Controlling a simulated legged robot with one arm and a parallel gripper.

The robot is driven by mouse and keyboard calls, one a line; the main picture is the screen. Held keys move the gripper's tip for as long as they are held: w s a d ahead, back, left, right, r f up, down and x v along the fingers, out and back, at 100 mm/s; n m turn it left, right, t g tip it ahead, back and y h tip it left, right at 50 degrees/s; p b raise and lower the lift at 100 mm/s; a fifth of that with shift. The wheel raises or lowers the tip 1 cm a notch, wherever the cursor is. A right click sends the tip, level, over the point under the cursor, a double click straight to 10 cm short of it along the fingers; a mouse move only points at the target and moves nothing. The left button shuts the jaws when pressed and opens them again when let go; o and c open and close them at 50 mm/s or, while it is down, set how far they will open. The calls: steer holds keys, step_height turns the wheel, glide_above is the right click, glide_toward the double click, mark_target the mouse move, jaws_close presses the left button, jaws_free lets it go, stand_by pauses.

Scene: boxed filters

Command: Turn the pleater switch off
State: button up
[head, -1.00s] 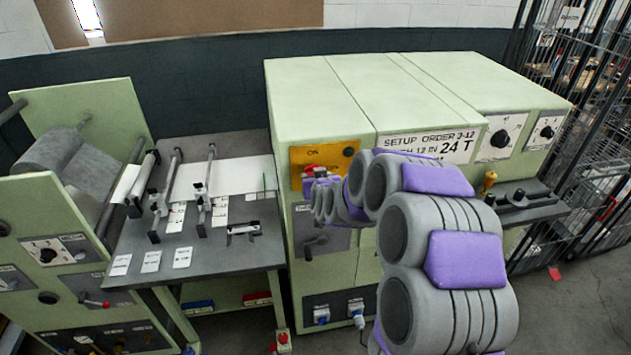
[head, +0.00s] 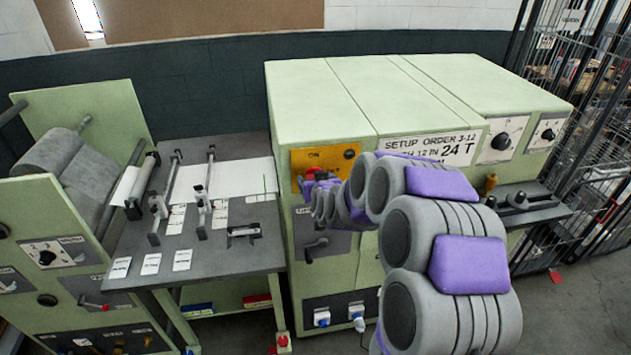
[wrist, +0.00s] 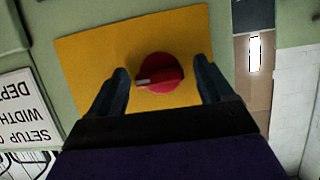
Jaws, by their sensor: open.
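The pleater switch is a red rotary knob (wrist: 160,73) with a pale pointer mark, on a yellow plate (wrist: 88,58). In the head view the yellow plate (head: 346,154) is on the front of the pale green machine, marked ON, and the red knob (head: 314,172) shows partly behind my gripper. In the wrist view my gripper (wrist: 163,82) is open, with one dark finger on each side of the knob and visible gaps between. The pointer mark lies toward the left of the knob in that view. In the head view my arm hides the fingertips.
A setup order sign (head: 430,147) is right of the yellow plate. A lever handle (head: 316,246) sits below it on the machine front. A grey table (head: 215,262) with rods and white cards stands left. A wire cage (head: 590,190) stands at the right.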

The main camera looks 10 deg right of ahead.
steer(key=b+v, duration=0.4)
steer(key=v, duration=1.3)
steer(key=shift+s, duration=0.2)
